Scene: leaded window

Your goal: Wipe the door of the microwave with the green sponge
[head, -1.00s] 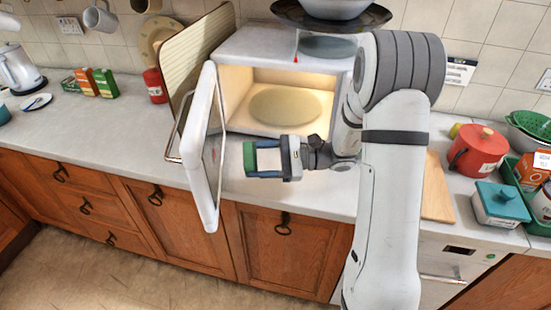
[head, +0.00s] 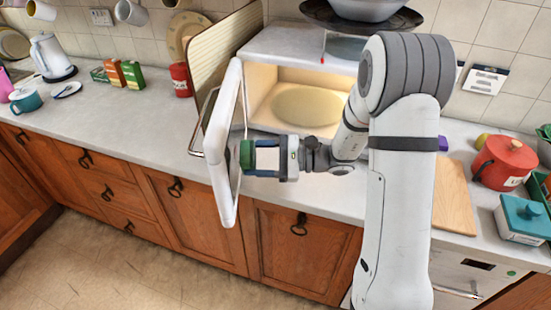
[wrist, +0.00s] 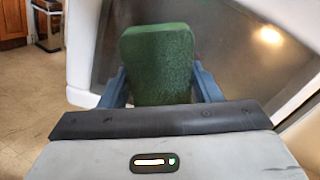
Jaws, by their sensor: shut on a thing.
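The white microwave (head: 290,43) stands on the counter with its lit inside and turntable showing. Its door (head: 219,150) is swung open toward the front. My gripper (head: 258,157) is shut on the green sponge (head: 246,155), at the inner side of the door. In the wrist view the sponge (wrist: 157,62) stands between the two blue-grey fingers, with the dark door panel (wrist: 235,50) behind and to its right. The sponge looks very close to or against the door; I cannot tell whether it touches.
A ribbed board (head: 222,60) leans beside the microwave, left of it, and a bowl (head: 365,8) sits on top. A red pot (head: 503,162), a teal-lidded box (head: 524,217) and a wooden board (head: 455,198) are on the right. The counter left of the door is mostly clear.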

